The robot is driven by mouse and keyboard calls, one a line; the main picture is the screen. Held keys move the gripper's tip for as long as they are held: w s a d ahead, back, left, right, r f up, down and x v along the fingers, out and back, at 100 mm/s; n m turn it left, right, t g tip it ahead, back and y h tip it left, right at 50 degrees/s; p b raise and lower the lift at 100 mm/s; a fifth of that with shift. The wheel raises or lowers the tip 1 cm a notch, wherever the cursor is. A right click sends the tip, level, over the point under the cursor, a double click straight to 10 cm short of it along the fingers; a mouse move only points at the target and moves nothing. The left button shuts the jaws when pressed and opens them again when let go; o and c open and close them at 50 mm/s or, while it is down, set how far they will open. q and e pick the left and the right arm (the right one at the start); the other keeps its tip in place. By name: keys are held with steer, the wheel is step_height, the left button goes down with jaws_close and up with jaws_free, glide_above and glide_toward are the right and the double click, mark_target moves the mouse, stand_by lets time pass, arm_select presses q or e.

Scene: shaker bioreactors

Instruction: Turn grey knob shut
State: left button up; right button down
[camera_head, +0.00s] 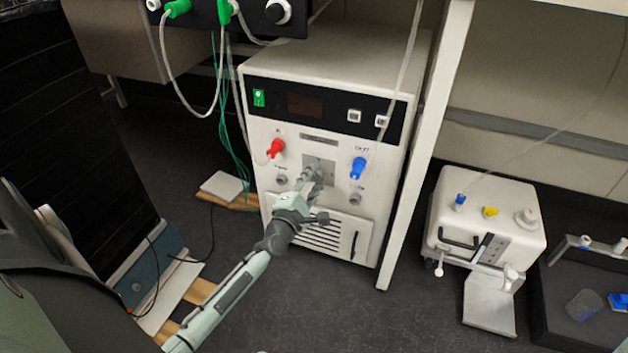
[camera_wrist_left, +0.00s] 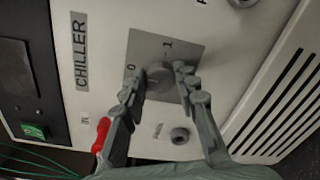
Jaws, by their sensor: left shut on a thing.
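The grey knob (camera_wrist_left: 158,76) sits on a square metal plate (camera_wrist_left: 195,52) marked 0 and 1, on the front of the white chiller (camera_head: 345,62). In the wrist view the label CHILLER stands beside the plate. My left gripper (camera_head: 313,174) reaches the plate in the middle of the chiller's front. In the wrist view its two fingers (camera_wrist_left: 161,73) are closed on the knob, one on each side. In the head view my fingers mostly hide the knob. The knob's exact pointing direction is hard to make out. My right gripper is not in view.
A red fitting (camera_head: 276,148) and a blue fitting (camera_head: 358,167) flank the plate, with grey ports below them. Hoses hang in front of the chiller. A white table leg (camera_head: 418,170) stands close on the right. A white box (camera_head: 485,215) stands farther right.

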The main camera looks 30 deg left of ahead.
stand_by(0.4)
arm_select(q)
steer(key=o, duration=1.2)
steer(key=shift+c, duration=0.2)
steer(key=v, duration=1.2)
